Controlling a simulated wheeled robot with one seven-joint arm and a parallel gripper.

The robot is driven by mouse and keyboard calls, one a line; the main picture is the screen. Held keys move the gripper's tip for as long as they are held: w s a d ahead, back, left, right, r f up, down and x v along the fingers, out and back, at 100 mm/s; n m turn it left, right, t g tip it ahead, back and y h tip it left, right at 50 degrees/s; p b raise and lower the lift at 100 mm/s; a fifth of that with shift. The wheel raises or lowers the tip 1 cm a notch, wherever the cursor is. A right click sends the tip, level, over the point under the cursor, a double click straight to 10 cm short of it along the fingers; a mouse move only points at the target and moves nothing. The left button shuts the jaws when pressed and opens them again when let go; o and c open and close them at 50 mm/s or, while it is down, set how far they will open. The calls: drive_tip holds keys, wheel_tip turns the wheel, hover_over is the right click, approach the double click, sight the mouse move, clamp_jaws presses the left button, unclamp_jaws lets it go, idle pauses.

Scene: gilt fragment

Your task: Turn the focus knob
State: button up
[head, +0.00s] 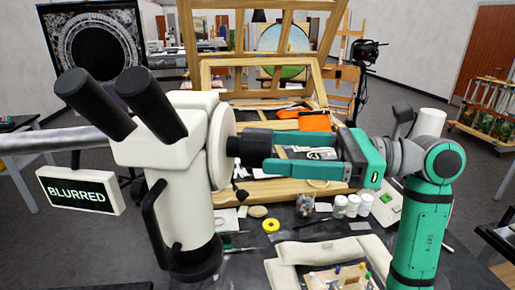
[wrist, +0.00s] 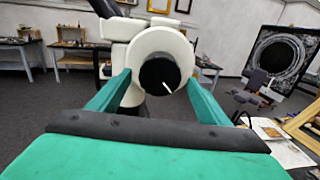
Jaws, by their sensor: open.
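The focus knob (head: 252,147) is a black cylinder on the white round side hub of a white stereo microscope (head: 180,150). In the wrist view the knob (wrist: 160,76) faces me end-on, with a white mark pointing to its lower right. My gripper (head: 250,148) is open, with its two green fingers reaching toward the knob, one on each side of it. In the wrist view the fingers (wrist: 160,84) stand left and right of the knob with visible gaps. A small sign (head: 80,191) on the microscope reads BLURRED.
A wooden easel frame (head: 262,75) stands behind my gripper. White jars (head: 352,205), yellow tape (head: 271,225) and a cream padded cushion (head: 330,250) lie on the dark table below. A monitor (head: 95,48) at the back left shows a ring pattern.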

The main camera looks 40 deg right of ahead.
sight(259, 150)
drive_tip(key=shift+x, duration=2.25)
drive_tip(key=c, duration=1.1)
